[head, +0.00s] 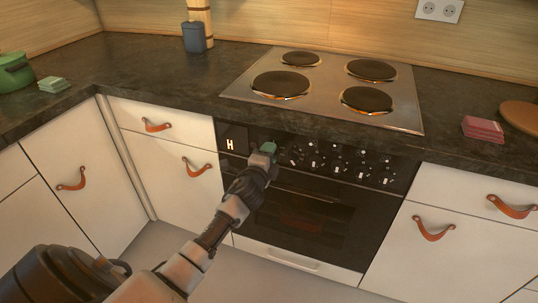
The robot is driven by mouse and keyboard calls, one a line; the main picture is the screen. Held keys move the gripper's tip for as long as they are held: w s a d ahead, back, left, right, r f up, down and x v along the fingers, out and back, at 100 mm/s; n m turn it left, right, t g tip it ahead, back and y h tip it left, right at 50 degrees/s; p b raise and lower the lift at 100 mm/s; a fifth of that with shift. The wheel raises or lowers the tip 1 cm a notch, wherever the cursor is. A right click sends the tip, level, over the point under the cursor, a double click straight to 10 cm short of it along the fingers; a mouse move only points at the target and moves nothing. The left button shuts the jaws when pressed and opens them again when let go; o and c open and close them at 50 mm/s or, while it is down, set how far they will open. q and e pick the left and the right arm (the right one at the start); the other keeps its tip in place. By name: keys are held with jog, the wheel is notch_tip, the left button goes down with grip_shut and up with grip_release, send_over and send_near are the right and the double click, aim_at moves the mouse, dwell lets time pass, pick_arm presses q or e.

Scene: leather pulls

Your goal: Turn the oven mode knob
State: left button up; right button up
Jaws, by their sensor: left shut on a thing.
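The black oven (310,215) is built in under the counter, with a row of knobs (337,164) on its control panel. My left gripper (264,151) is at the left part of this panel, right of the lit display (230,144). It is shut on a knob at the row's left end, which I take to be the oven mode knob. The gripper hides that knob, so its turn angle cannot be seen. A green fingertip pad shows at the panel. My right gripper is not in view.
A hob with several dark plates (369,70) is set in the dark counter (160,75) above the oven. White drawers with leather pulls (196,168) flank the oven. Red packets (482,129) lie on the right counter. A blue-grey cup (194,38) stands at the back.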

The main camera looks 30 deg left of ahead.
pick_arm(q)
jog(key=shift+f, duration=0.1)
jog(key=o, duration=0.6)
jog(key=shift+s, duration=0.15)
jog(key=shift+s+d, duration=0.1)
jog(key=shift+s, duration=0.2)
jog(key=v, duration=1)
jog(key=shift+p, duration=0.3)
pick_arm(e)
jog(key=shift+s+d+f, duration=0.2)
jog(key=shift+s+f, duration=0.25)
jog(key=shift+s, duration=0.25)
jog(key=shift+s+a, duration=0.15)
